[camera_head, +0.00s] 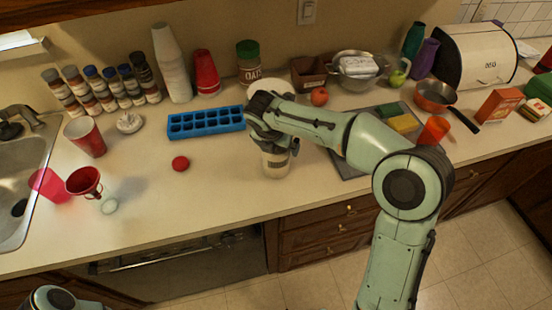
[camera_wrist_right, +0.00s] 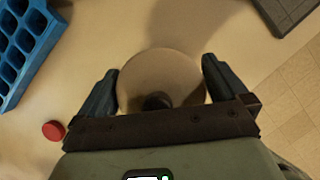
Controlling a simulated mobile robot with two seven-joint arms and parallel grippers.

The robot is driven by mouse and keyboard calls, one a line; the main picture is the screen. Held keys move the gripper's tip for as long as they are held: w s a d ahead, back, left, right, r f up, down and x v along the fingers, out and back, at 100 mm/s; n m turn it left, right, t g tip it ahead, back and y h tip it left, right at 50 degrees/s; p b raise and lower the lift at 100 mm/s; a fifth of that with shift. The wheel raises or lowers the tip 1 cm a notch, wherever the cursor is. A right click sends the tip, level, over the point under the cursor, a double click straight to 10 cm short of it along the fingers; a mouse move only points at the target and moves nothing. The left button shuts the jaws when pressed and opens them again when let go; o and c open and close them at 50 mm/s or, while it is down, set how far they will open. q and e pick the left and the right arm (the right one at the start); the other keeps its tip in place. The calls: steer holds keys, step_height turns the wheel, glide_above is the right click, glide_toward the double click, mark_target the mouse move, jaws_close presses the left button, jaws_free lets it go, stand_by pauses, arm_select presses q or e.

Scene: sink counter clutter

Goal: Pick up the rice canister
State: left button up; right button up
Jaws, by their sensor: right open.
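The rice canister (camera_head: 275,165), a pale cylinder, stands upright on the counter near the front edge, directly below my right gripper (camera_head: 269,139). Its lettering is too small to read, and the gripper hides its top in the head view. In the right wrist view its round tan lid (camera_wrist_right: 146,72) with a dark knob lies between the two fingers of my right gripper (camera_wrist_right: 161,88). The fingers are spread open on either side of the lid, with a narrow gap visible at the sides. My left gripper is out of view; only part of my left arm shows at the bottom left.
A blue ice tray (camera_head: 205,122) and a red lid (camera_head: 180,163) lie left of the canister. A dark mat (camera_head: 350,165) with sponges is to the right. An oats canister (camera_head: 248,60) stands behind. Red cups and a sink (camera_head: 30,180) are at left.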

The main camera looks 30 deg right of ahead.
steer(key=c, duration=1.4)
steer(key=shift+r, duration=0.1)
steer(key=shift+c, duration=0.2)
